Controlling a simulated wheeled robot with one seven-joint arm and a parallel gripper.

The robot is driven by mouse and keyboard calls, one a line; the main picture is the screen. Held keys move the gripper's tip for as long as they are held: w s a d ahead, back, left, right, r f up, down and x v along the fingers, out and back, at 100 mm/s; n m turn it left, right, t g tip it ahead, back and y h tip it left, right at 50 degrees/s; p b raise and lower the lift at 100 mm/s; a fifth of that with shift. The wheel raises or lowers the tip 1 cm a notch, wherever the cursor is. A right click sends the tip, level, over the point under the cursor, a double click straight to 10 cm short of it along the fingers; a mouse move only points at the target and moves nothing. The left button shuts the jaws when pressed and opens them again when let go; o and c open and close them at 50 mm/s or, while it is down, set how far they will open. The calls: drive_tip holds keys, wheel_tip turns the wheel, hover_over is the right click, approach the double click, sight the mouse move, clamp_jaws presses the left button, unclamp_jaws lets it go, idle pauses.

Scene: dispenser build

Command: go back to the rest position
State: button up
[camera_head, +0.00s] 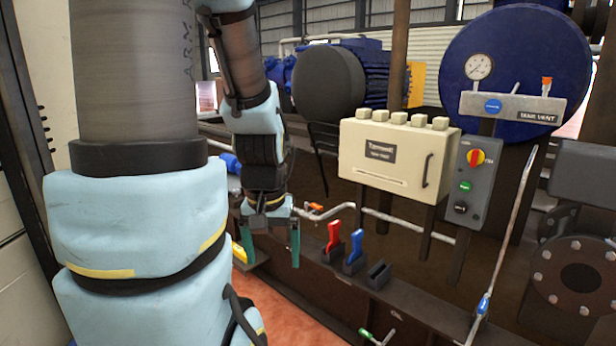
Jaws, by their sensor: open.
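My gripper (270,247) hangs at the end of my arm, left of the middle of the head view. Its two green fingers point down and stand apart, with nothing visible between them. It appears above or in front of the dark ledge, left of the red-handled tool (334,236). I cannot tell its exact height over the ledge.
A blue-handled tool (355,250) and an empty black holder (378,274) stand right of the red one on the dark ledge (425,312). A cream dispenser box (385,160), a grey switch panel (467,182) and a gauge panel (512,105) stand behind. Pipes and valves lie around.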

wheel_tip(320, 180, up, 19)
drive_tip(key=p, duration=1.7)
drive_tip(key=shift+f, duration=0.15)
drive_tip(key=shift+c, duration=0.3)
